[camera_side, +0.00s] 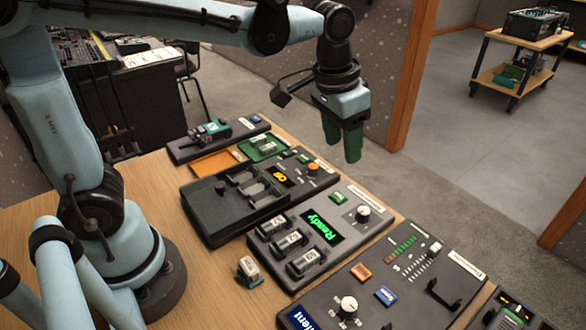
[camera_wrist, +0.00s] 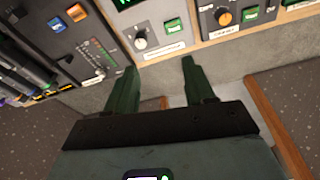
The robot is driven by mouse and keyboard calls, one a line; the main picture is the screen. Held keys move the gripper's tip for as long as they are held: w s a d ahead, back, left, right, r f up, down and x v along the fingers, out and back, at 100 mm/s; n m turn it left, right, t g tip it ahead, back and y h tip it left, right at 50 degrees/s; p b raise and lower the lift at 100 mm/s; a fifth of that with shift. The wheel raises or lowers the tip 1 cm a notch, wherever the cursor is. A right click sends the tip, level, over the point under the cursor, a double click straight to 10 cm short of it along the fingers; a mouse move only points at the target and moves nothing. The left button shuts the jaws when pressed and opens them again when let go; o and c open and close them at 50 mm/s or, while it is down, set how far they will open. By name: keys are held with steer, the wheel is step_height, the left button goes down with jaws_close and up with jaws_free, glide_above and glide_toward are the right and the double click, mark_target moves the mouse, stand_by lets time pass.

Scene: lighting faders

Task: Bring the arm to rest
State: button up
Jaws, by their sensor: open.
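My gripper (camera_side: 342,143) hangs from my arm in the side view, its green fingers pointing down. It is above and beyond the far edge of the panel table, apart from everything. In the wrist view my gripper (camera_wrist: 158,75) shows two green fingers spread apart with nothing between them.
A wooden table (camera_side: 200,285) carries several control panels. A small loose block (camera_side: 250,270) lies on the wood near my base. A wooden post (camera_side: 408,85) stands right of the gripper. A cart (camera_side: 510,70) stands at the back right. The floor beyond the table is clear.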

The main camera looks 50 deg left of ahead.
steer(key=s+a+f+n+t, duration=0.2)
steer(key=s+a+t, duration=0.3)
steer(key=s+a, duration=0.3)
steer(key=shift+s+f, duration=0.3)
steer(key=shift+f, duration=0.15)
steer(key=shift+a, duration=0.1)
stand_by(0.3)
